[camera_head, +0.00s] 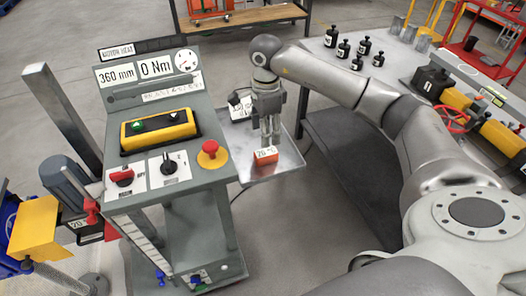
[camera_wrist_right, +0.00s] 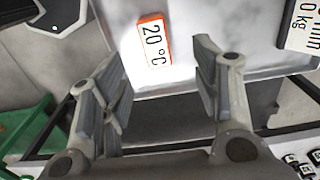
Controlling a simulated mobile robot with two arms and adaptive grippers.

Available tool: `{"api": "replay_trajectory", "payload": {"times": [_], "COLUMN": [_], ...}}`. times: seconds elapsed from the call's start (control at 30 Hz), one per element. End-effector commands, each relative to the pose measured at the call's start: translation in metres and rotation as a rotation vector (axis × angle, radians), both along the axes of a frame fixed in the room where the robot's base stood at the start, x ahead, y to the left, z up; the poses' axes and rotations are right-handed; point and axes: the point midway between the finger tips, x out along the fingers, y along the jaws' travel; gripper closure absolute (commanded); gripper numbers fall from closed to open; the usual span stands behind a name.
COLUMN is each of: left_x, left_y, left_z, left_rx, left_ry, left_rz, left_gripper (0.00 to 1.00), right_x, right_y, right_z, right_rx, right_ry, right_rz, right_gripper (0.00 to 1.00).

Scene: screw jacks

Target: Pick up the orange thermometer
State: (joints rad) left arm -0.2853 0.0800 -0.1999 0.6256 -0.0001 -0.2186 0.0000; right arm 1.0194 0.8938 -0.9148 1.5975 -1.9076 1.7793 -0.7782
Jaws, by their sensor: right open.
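The orange thermometer (camera_head: 265,157) is a small block with a white face reading 20 °C. It lies on a grey metal shelf (camera_head: 285,170) to the right of the control console. My right gripper (camera_head: 270,138) points down just behind and above it, apart from it. In the right wrist view, the thermometer (camera_wrist_right: 154,41) shows between and beyond the two spread fingers (camera_wrist_right: 160,68). The gripper is open and empty. My left gripper is not in view.
The control console (camera_head: 165,150), with a red stop button (camera_head: 211,152), stands close at left. A labelled device (camera_head: 239,106) lies behind the thermometer on the shelf.

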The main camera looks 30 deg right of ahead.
Motion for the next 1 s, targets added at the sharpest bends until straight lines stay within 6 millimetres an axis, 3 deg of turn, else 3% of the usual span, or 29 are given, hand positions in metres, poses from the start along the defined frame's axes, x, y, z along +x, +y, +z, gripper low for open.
{"api": "replay_trajectory", "payload": {"times": [0.1, 0.3, 0.5, 0.67, 0.9, 1.0], "left_x": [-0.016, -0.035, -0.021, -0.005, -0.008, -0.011], "left_y": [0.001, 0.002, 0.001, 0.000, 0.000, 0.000], "left_z": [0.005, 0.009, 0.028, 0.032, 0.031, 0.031], "left_rx": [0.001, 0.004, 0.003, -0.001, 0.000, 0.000], "left_ry": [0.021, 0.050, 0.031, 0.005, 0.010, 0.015], "left_rz": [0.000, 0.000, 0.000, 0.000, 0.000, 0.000], "left_gripper": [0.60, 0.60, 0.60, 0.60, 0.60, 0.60], "right_x": [0.000, -0.001, -0.005, -0.004, -0.003, -0.003], "right_y": [0.000, 0.000, 0.002, 0.001, 0.001, 0.001], "right_z": [-0.016, -0.029, -0.055, -0.074, -0.078, -0.077], "right_rx": [0.001, 0.000, 0.002, 0.002, 0.001, 0.002], "right_ry": [0.003, 0.002, 0.004, 0.001, -0.002, -0.001], "right_rz": [0.000, 0.000, 0.000, 0.000, 0.001, 0.001], "right_gripper": [0.43, 0.43, 0.43, 0.43, 0.43, 0.53]}}
